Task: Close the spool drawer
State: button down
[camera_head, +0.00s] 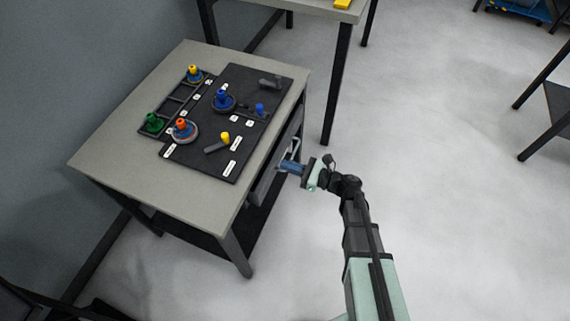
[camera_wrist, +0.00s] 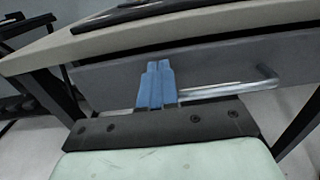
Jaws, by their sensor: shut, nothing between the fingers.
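The spool drawer sits under the front edge of the table. Its grey front (camera_wrist: 215,68) spans the wrist view, and it also shows in the head view (camera_head: 265,180). A metal bar handle (camera_wrist: 235,88) runs across the front, to the right of my fingers. My gripper (camera_wrist: 158,68) has blue fingers that are shut with nothing between them. The fingertips point at the drawer front beside the handle's left part; I cannot tell whether they touch it. In the head view my gripper (camera_head: 283,168) is at the drawer side of the table. How far the drawer stands out is hard to tell.
The table top (camera_head: 120,157) overhangs the drawer. A dark mat (camera_head: 245,95) on it bears blue, orange and yellow knobbed pieces, and a green piece (camera_head: 153,122) stands at the left in a rack. Open floor (camera_head: 440,180) lies to the right.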

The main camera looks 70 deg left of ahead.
jog(key=v, duration=1.2)
jog(key=c, duration=1.7)
grip_release()
jog(key=shift+w, duration=0.1)
jog(key=shift+o, duration=0.6)
jog(key=shift+w+r, duration=0.25)
jog(key=o, duration=0.4)
jog(key=shift+n+t, duration=0.3)
jog(key=shift+n, duration=0.2)
jog(key=w, duration=0.1)
jog(key=w+a+r, duration=0.2)
jog(key=shift+w+a, duration=0.15)
jog(key=shift+w, duration=0.1)
jog(key=s+a+f+n+h, duration=0.1)
jog(key=s+a+n, duration=0.3)
jog(key=n, duration=0.4)
jog(key=s+a+f+n+t, duration=0.1)
jog(key=s+a+f+n, duration=0.2)
jog(key=a+n, duration=0.3)
jog(key=f+n, duration=0.1)
jog(key=n, duration=0.2)
jog(key=shift+s+a+h, duration=0.4)
jog(key=shift+f, duration=0.15)
grip_shut()
